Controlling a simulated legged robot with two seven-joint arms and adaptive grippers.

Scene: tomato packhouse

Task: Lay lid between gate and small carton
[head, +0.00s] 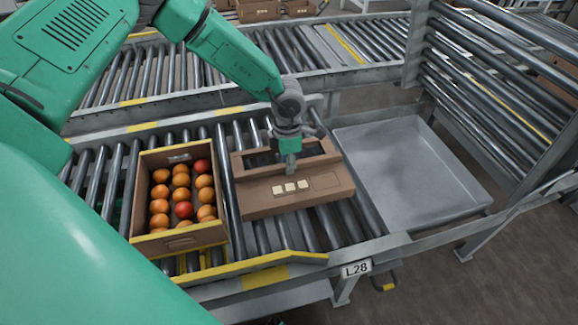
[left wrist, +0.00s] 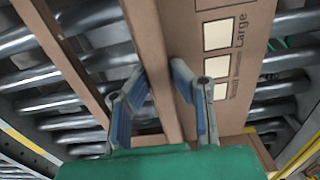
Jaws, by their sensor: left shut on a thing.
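The brown cardboard lid (head: 325,186) lies over the rollers, with three pale squares on its panel and an open slot behind. In the left wrist view the lid (left wrist: 185,25) bears the word "Large". My left gripper (head: 290,168) is shut on the lid's upright edge strip; its blue-padded fingers (left wrist: 163,85) sit on both sides of it. I cannot tell whether the lid touches the rollers. The small carton (head: 185,239), open and filled with red and orange tomatoes, stands to the left. The gate (head: 492,95), a raised roller section, stands to the right. My right gripper is out of view.
A grey tray (head: 460,203) sits low in the gap between the roller bed and the gate. A yellow-marked rail (head: 255,268) with an L28 tag (head: 356,268) runs along the front. Another roller line (head: 300,50) runs behind.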

